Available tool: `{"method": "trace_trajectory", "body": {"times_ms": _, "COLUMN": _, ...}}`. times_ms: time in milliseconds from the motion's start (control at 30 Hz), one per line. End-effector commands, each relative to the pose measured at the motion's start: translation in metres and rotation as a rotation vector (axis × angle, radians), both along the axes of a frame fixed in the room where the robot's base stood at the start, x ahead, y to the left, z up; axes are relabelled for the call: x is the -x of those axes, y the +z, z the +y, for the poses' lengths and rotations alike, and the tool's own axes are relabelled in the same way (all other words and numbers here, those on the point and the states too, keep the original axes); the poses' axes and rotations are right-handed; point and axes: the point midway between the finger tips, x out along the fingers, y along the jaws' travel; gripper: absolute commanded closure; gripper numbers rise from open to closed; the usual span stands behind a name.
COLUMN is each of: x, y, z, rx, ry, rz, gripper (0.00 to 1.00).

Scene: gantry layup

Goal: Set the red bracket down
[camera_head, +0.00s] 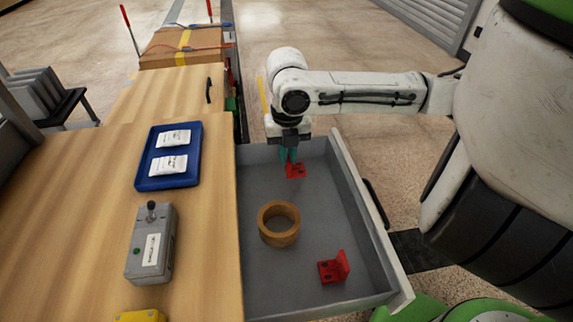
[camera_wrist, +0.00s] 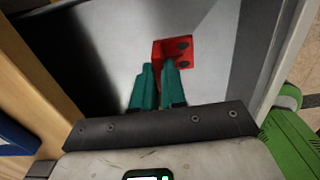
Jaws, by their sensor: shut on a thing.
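A red bracket (camera_head: 296,171) with dark holes is at my gripper's fingertips, inside the far end of the open grey drawer (camera_head: 265,180). My gripper (camera_head: 288,158) points down, its teal fingers shut on this bracket. In the wrist view the bracket (camera_wrist: 184,48) shows at the tips of my gripper (camera_wrist: 157,64), its plate reaching out to the right. The fingers hide part of it. I cannot tell whether it touches the drawer floor. A second red bracket (camera_head: 334,268) lies in the drawer's near right part, one flange upright.
A wooden ring (camera_head: 279,225) lies in the drawer's middle. The drawer floor between ring and held bracket is clear. On the worktop (camera_head: 80,215) left are a blue tray (camera_head: 144,178) with white packets and a grey control box (camera_head: 137,262). The drawer walls stand around.

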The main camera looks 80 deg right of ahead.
Motion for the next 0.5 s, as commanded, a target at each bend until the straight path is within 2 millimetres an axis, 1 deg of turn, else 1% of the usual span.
{"method": "trace_trajectory", "body": {"times_ms": 100, "x": -0.005, "y": -0.012, "z": -0.006, "rx": -0.001, "ry": -0.001, "rz": 0.0, "gripper": 1.0}}
{"method": "trace_trajectory", "body": {"times_ms": 200, "x": -0.004, "y": -0.028, "z": -0.005, "rx": -0.001, "ry": 0.0, "rz": 0.002, "gripper": 1.0}}
{"method": "trace_trajectory", "body": {"times_ms": 267, "x": -0.003, "y": -0.036, "z": -0.005, "rx": -0.001, "ry": 0.0, "rz": 0.002, "gripper": 1.0}}
{"method": "trace_trajectory", "body": {"times_ms": 333, "x": -0.004, "y": -0.039, "z": -0.006, "rx": 0.0, "ry": 0.0, "rz": 0.0, "gripper": 1.0}}
{"method": "trace_trajectory", "body": {"times_ms": 500, "x": -0.004, "y": -0.038, "z": -0.005, "rx": 0.001, "ry": 0.0, "rz": 0.0, "gripper": 1.0}}
